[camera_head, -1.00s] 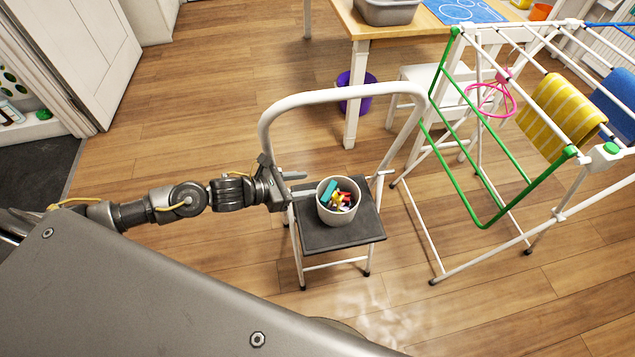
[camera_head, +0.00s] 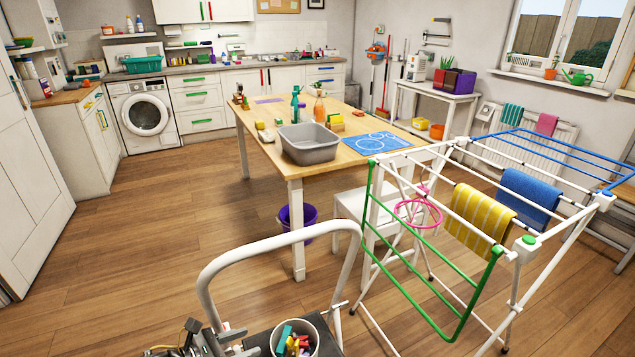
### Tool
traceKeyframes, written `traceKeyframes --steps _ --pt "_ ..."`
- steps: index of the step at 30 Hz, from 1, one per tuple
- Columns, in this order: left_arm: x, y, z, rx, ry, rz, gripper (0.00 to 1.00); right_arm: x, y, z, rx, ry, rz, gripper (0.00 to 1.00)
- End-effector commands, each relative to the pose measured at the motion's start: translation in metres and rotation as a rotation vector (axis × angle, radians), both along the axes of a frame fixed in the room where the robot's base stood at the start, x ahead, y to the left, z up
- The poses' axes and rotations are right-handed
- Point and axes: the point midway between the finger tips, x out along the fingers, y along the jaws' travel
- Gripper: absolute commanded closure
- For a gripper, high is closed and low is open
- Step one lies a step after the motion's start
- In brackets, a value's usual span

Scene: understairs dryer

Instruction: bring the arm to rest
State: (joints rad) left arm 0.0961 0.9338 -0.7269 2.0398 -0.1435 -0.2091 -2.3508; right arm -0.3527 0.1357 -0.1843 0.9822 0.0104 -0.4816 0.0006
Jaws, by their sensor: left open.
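My left gripper (camera_head: 228,340) shows at the bottom edge of the head view, partly cut off. It is open and empty, just left of a white pot of colourful pegs (camera_head: 296,340). The pot stands on the dark seat (camera_head: 258,338) of a white-framed step stool (camera_head: 243,255). A gap shows between the gripper and the pot. Most of my left arm is below the picture. My right gripper is not in view.
A white drying rack (camera_head: 430,291) with a yellow striped towel (camera_head: 480,225) stands close on the right. A wooden table (camera_head: 262,138) with a grey basin (camera_head: 309,153) is behind the stool. The floor (camera_head: 150,240) at left is clear.

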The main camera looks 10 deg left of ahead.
Motion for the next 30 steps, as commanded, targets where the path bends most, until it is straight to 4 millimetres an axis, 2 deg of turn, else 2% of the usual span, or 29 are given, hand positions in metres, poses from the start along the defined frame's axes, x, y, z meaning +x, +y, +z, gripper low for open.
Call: traceKeyframes --steps 5,8,11,15,18,26,27,30 --pt "-0.007 -0.019 -0.005 -0.21 0.212 0.211 0.54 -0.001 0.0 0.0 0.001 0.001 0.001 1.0" --pt "-0.017 -0.028 -0.009 -0.45 0.439 0.464 0.54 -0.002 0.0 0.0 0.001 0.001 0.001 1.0" --pt "-0.033 -0.028 -0.015 -0.735 0.684 0.771 0.54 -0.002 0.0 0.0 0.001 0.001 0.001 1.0" --pt "-0.066 -0.016 -0.029 -1.151 0.975 1.239 0.54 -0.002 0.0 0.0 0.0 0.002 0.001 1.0" --pt "-0.094 -0.004 -0.038 -1.404 1.102 1.541 0.54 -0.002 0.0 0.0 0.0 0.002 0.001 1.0" --pt "-0.16 0.015 -0.054 -1.866 1.189 2.131 0.54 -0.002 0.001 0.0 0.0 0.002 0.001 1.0" --pt "-0.169 0.018 -0.055 1.902 -1.166 -2.182 0.54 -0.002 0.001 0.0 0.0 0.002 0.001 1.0" --pt "-0.194 0.022 -0.058 1.786 -0.987 -2.079 0.54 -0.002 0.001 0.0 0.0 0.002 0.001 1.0"
